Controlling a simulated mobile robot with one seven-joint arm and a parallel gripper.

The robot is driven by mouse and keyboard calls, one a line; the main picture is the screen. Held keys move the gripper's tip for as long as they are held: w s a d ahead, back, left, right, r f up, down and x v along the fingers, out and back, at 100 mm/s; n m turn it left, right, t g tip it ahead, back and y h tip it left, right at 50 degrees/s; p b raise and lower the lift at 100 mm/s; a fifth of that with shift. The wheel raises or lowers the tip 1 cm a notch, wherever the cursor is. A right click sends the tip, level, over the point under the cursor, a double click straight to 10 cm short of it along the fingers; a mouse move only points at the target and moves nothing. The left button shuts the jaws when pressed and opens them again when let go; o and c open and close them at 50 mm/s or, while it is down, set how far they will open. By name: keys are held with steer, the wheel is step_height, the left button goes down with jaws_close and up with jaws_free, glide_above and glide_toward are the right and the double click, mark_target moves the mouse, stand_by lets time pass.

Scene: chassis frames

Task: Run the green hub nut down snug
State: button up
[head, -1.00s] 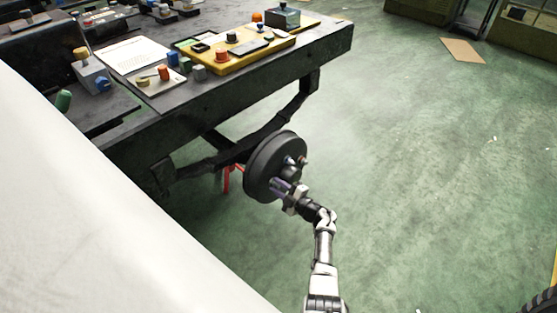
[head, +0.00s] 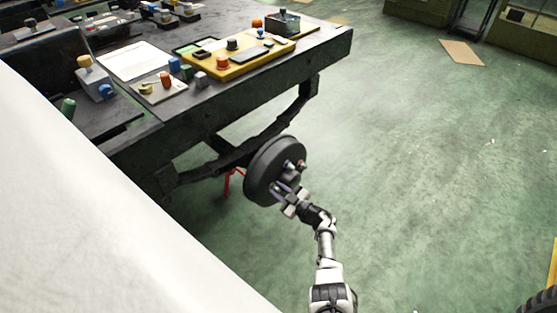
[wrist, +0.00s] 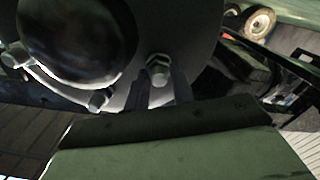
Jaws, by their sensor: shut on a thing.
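A dark round wheel hub (head: 262,172) hangs below the bench edge in the head view. In the wrist view, its pale face (wrist: 200,25) carries a large dark centre cap (wrist: 75,40) ringed by nuts. My gripper (wrist: 160,88) is shut on a hub nut (wrist: 158,67) just right of the cap. That nut looks grey here; I cannot make out a green colour on it. Two other nuts, one lower left (wrist: 98,100) and one far left (wrist: 15,57), stand clear of the fingers. In the head view my gripper (head: 280,190) reaches the hub's face from the lower right.
The dark bench (head: 200,105) overhangs behind the hub, with its brace close by. A yellow tray (head: 270,52) and small coloured parts lie on top. A red stand (head: 230,182) shows behind the hub. The green floor to the right is open.

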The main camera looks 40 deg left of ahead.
steer(key=m, duration=0.5)
steer(key=shift+w+d+m+p, duration=0.1)
steer(key=shift+w+m+p, duration=0.05)
steer(key=shift+m+p, duration=0.2)
steer(key=shift+f+m, duration=0.1)
steer(key=shift+m, duration=2.15)
